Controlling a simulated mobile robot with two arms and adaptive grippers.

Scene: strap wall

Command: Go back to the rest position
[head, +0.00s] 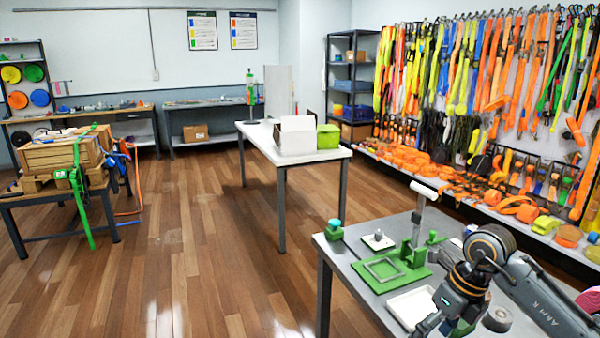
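My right arm comes in from the lower right. Its gripper (444,326) points down over the front part of the grey table (345,262), beside a white tray (412,306). The fingertips are at or past the bottom edge of the picture, so whether they are open or shut is not clear. Nothing held shows in it. My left arm and gripper are not in view.
A green fixture (392,270) with an upright post stands close to my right gripper. A grey roll (497,319) lies near the arm. A white-topped table (262,133) stands further back. Straps hang on the right wall (510,75). The wooden floor (190,250) is clear.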

